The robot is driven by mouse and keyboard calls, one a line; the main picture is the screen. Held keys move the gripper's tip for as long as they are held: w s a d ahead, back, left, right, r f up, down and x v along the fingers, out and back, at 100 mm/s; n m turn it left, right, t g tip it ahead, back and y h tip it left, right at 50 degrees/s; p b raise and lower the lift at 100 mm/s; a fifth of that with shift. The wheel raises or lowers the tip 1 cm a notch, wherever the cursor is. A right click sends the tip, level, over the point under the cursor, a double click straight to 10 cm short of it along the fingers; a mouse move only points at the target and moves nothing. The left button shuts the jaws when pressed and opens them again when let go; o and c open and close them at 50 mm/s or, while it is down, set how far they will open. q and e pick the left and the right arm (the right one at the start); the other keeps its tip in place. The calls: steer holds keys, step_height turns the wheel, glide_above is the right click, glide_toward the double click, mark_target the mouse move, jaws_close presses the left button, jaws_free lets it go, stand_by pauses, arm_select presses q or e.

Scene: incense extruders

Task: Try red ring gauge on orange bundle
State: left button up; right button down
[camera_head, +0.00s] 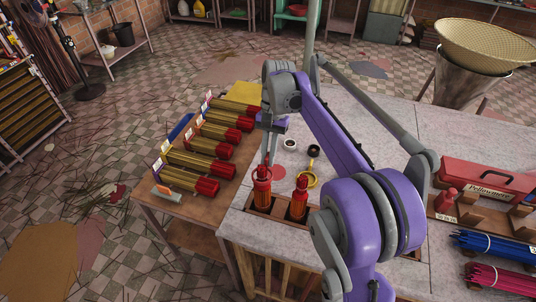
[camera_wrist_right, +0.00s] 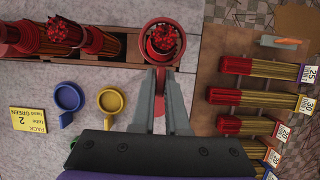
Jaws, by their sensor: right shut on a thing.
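My right gripper (camera_head: 267,160) is shut on the handle of the red ring gauge (camera_wrist_right: 142,43), which also shows in the head view (camera_head: 262,171). In the wrist view the ring encircles the red tip of one bundle (camera_wrist_right: 164,39), with a dark gap around it. In the head view this bundle (camera_head: 262,194) stands upright at the left of a wooden rack, with an orange body below a red top. How far down the ring sits, and whether it touches the bundle, I cannot tell. My left gripper is not in view.
A second red-topped bundle (camera_head: 299,203) stands close by in the rack. A yellow ring (camera_head: 313,181) and a blue ring (camera_wrist_right: 54,96) lie on the table, with a yellow card (camera_wrist_right: 32,118). Several red-ended bundles (camera_head: 205,165) lie on the brown side table.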

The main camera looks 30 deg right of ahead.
mark_target(268, 155)
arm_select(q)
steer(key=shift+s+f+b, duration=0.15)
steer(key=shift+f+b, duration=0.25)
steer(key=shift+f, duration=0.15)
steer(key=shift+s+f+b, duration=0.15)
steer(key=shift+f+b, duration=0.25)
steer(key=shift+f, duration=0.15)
arm_select(e)
steer(key=shift+f, duration=1.7)
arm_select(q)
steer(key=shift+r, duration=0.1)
arm_select(e)
steer(key=shift+r, duration=0.15)
steer(key=shift+r+p, duration=1.55)
steer(key=shift+r, duration=1.15)
steer(key=shift+r+p, duration=1.3)
steer(key=shift+r, duration=1.45)
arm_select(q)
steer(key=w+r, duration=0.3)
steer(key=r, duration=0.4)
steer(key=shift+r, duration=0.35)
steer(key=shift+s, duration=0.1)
